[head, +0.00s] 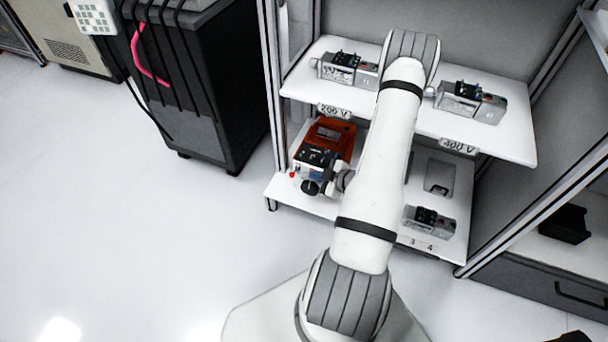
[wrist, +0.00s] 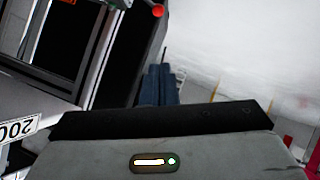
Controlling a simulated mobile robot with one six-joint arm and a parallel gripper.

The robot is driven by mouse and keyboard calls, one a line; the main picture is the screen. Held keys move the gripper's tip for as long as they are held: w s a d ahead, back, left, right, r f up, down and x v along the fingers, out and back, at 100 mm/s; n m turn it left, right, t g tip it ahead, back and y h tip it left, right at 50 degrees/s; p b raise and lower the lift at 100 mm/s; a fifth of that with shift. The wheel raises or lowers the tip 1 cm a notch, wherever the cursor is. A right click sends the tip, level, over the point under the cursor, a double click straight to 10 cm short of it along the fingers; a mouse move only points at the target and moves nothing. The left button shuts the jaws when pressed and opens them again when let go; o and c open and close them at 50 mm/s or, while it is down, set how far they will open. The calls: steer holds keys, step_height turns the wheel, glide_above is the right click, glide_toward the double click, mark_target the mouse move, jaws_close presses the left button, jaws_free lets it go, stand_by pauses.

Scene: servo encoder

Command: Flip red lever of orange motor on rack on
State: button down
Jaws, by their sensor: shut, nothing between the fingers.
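The orange motor (head: 331,137) sits at the left end of the rack's lower shelf, with a dark connector block at its front. The small red lever (head: 292,175) shows at the motor's front left corner. My gripper (head: 313,187) is in front of the motor, just right of the lever. In the wrist view its fingers (wrist: 159,84) are shut and empty, below the red end with a visible gap. Exact depth is unclear.
The upper shelf (head: 405,110) carries grey motors and hangs close above the orange motor. Another grey motor (head: 428,219) stands at the lower shelf's right. The 200 V label (wrist: 17,130) is at the wrist view's left. A black cabinet (head: 215,90) stands left; floor between is clear.

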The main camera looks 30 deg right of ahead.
steer(key=b, duration=0.2)
glide_above(294, 173)
steer(key=s+a, duration=0.1)
steer(key=s, duration=0.3)
step_height(294, 173, down, 5)
steer(key=shift+w+d+f+b, duration=0.1)
steer(key=shift+w+f+b, duration=0.15)
steer(key=shift+f, duration=0.35)
steer(key=shift+w+d+f+b, duration=0.15)
steer(key=shift+w+f+b, duration=0.05)
steer(key=shift+f, duration=0.35)
steer(key=shift+w+d+f+b, duration=0.1)
steer(key=shift+w+f+b, duration=0.15)
steer(key=shift+f, duration=0.35)
